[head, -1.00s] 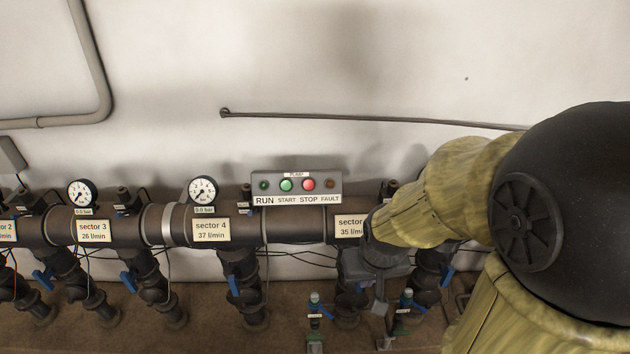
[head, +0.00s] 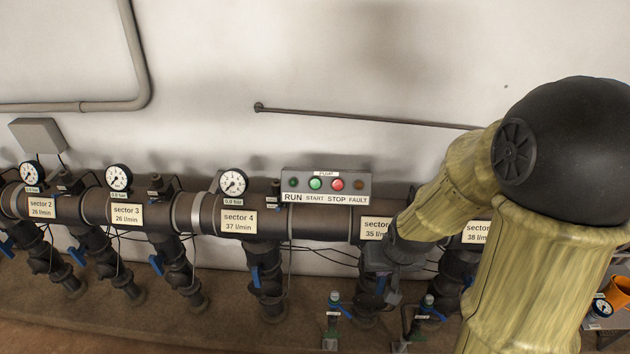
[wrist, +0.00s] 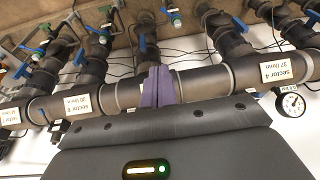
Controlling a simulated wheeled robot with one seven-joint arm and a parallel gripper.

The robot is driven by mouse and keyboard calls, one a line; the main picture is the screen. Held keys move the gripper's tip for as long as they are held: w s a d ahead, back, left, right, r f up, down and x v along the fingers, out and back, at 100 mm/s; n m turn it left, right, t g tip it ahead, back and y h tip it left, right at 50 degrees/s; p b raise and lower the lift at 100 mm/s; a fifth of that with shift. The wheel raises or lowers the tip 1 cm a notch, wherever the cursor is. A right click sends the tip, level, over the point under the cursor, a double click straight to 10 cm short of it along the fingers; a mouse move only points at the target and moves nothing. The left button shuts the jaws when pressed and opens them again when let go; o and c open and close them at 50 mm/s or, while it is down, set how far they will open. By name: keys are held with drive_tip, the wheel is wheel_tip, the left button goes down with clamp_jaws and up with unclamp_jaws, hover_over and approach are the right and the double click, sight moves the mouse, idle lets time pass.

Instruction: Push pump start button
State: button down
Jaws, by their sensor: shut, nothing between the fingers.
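The pump start button (head: 315,183) is the bright green one above the word START on the grey pump control box (head: 283,190). The red stop button (head: 338,184) sits just right of it. My gripper (head: 383,291) is in front of the main pipe near sector 5, below and right of the box, apart from the button. In the wrist view its purple fingers (wrist: 157,86) are together and empty against the pipe background. The control box does not show in the wrist view.
The dark main pipe (head: 320,223) runs across below the box. Pressure gauges (head: 233,182) and blue-handled valves (head: 255,275) line the manifold. A thin rod (head: 365,117) is on the wall above.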

drive_tip(key=w+a+f+m+t+y+p, duration=0.1)
drive_tip(key=w+a+f+y+p, duration=0.15)
drive_tip(key=w+a, duration=0.3)
drive_tip(key=w+a+f+m+t+y+p, duration=0.1)
drive_tip(key=w+a+t+y, duration=0.1)
drive_tip(key=w+a+y, duration=0.3)
drive_tip(key=w+a+r+m+t+y+p, duration=0.2)
drive_tip(key=w+a+r+m+t, duration=0.2)
drive_tip(key=r, duration=0.4)
drive_tip(key=shift+w+a+r+m+t+y+p, duration=0.25)
drive_tip(key=shift+w+r+m+t+y+p, duration=0.15)
drive_tip(key=shift+w+m+t, duration=0.5)
drive_tip(key=shift+w+d, duration=0.1)
